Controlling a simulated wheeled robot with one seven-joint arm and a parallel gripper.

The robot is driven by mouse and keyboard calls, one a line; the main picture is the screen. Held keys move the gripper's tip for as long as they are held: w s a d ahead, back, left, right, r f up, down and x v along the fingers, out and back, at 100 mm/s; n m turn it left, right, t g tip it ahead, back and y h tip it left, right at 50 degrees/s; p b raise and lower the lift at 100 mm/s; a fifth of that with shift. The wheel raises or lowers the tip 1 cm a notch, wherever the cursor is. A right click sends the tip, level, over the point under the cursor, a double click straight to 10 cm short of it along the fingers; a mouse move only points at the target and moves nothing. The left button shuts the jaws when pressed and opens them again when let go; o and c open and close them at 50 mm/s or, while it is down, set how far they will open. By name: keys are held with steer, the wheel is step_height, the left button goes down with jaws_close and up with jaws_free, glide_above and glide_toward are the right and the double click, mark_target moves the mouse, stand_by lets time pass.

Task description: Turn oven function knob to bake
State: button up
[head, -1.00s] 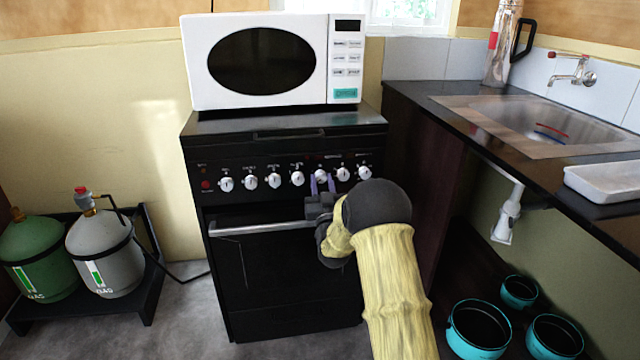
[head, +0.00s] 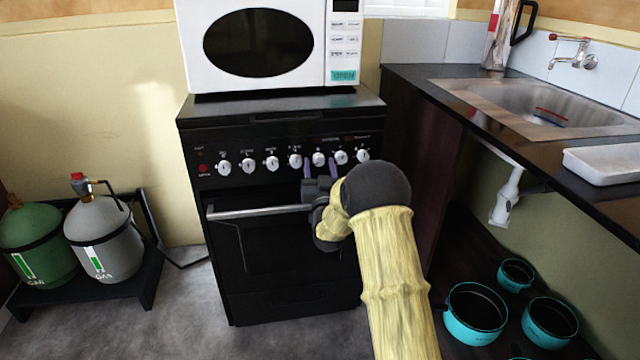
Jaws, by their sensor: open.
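The black oven (head: 280,255) stands ahead with a row of several white knobs along its control panel. The oven function knob cannot be told apart, as the labels are too small to read. My gripper (head: 321,168) is at the right half of the panel, its two purple fingers pointing up at it. The fingers are spread apart, with one white knob (head: 318,158) showing between and just above their tips. Whether they touch it I cannot tell. Another knob (head: 341,157) is close by the right finger. My wrist hides part of the oven door and its handle.
A white microwave (head: 265,45) sits on the oven top. The oven door handle (head: 255,211) juts out below the panel. A counter with a sink (head: 545,105) is at right, teal pots (head: 475,315) below it. Gas bottles (head: 105,240) stand at left, with clear floor before the oven.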

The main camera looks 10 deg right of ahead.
steer(key=v, duration=1.7)
steer(key=shift+s+p, duration=0.15)
steer(key=shift+p, duration=0.2)
steer(key=shift+r, duration=0.1)
steer(key=s+d+f+n+g+y+p, duration=0.1)
steer(key=s+n+g+y+p, duration=0.15)
steer(key=s+g, duration=2)
step_height(320, 180, up, 38)
steer(key=s+t+p, duration=0.2)
steer(key=p, duration=3.6)
steer(key=shift+m+t+h, duration=0.35)
steer(key=shift+m+h, duration=0.1)
